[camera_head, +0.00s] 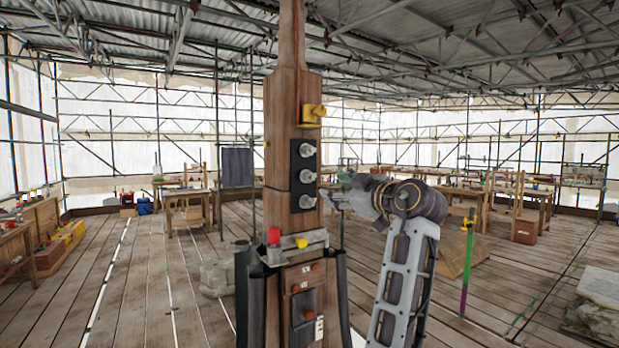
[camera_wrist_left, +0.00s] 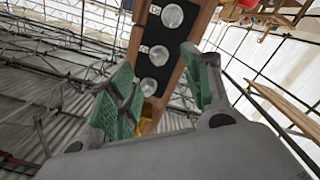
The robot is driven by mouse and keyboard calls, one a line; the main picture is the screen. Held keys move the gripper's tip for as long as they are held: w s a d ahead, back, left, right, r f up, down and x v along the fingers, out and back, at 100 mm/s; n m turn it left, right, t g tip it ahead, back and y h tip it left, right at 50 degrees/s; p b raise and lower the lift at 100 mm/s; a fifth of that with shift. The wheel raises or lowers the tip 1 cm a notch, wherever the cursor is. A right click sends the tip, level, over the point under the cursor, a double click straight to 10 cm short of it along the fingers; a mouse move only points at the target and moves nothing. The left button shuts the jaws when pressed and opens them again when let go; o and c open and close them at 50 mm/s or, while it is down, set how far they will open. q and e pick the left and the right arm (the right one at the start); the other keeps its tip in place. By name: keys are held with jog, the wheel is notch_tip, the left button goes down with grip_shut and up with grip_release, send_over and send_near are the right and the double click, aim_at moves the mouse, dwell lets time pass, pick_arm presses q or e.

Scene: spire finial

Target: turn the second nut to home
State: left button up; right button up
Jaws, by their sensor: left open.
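A black plate (camera_head: 296,187) on the front of the wooden post (camera_head: 279,205) carries three round silver nuts in a column. These are the top nut (camera_head: 307,150), the middle nut (camera_head: 308,176) and the bottom nut (camera_head: 307,201). My left gripper (camera_head: 334,194) is just right of the plate, near the lower two nuts. In the left wrist view its green-padded fingers (camera_wrist_left: 158,62) are spread apart and empty, with the middle nut (camera_wrist_left: 158,56) seen between their tips. Whether they touch it I cannot tell. My right gripper is not in view.
A yellow bracket (camera_head: 312,115) sits on the post above the plate. Below is a metal crossbar (camera_head: 290,248) with a red knob (camera_head: 274,235) and a yellow one. Workbenches stand farther back on the plank floor. A green-yellow pole (camera_head: 466,262) stands to the right.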

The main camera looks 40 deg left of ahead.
aim_at(309, 176)
pick_arm(q)
jog(key=shift+s+d+r+n, duration=0.1)
jog(key=shift+s+r+n, duration=0.1)
jog(key=shift+r, duration=0.35)
jog(key=shift+s+d+r+n, duration=0.1)
jog(key=shift+r+n, duration=0.1)
jog(key=shift+r, duration=0.35)
jog(key=shift+a, duration=0.15)
jog(key=shift+p+x, duration=2.35)
jog(key=shift+x, duration=4.5)
jog(key=shift+s+r, duration=0.1)
jog(key=shift+s, duration=0.05)
jog(key=c, duration=1)
